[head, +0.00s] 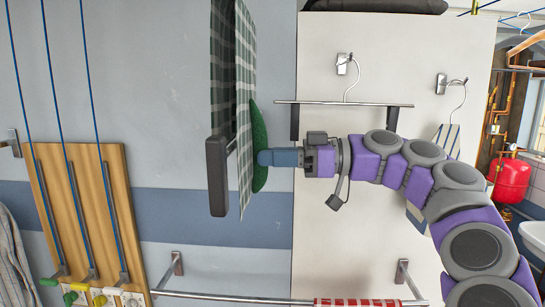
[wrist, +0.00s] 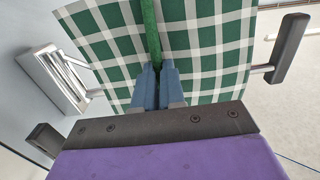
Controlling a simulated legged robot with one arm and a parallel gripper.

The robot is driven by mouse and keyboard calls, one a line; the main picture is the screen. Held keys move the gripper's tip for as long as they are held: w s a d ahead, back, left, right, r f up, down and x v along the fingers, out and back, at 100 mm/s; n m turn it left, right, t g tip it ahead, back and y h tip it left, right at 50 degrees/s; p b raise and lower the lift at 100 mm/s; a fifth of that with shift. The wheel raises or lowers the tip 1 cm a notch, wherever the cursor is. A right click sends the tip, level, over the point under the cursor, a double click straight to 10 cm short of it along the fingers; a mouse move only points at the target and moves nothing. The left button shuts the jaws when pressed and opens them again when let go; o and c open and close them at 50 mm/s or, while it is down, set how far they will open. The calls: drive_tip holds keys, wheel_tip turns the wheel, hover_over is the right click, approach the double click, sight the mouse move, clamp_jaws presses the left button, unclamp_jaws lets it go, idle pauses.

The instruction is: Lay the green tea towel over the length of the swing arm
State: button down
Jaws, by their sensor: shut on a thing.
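The green tea towel (head: 246,110) has a green and white check and hangs in two layers at the upper middle of the head view. In the wrist view the towel (wrist: 215,45) spreads behind my fingers. My gripper (head: 268,158) comes from the right and is shut on a plain green strip (head: 259,140) at the towel's near face. The strip (wrist: 152,35) runs between my fingertips (wrist: 158,68). I cannot tell whether it is a fold of the towel. A dark block (head: 216,175), with a metal rod beside it in the wrist view, stands by the towel's lower end. The swing arm's length is largely hidden.
A wooden board (head: 110,200) with blue cords is on the left wall. A rail with a red checked cloth (head: 355,302) runs low. A red tank (head: 512,180) stands far right.

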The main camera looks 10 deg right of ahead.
wheel_tip(320, 180, down, 6)
drive_tip(key=b, duration=0.5)
drive_tip(key=shift+r, duration=0.1)
wheel_tip(320, 180, down, 16)
drive_tip(key=b, duration=0.8)
drive_tip(key=shift+b, duration=0.4)
drive_tip(key=shift+d+f, duration=0.1)
drive_tip(key=shift+f, duration=0.2)
idle(0.6)
drive_tip(key=c, duration=1.1)
unclamp_jaws()
drive_tip(key=shift+c, duration=0.2)
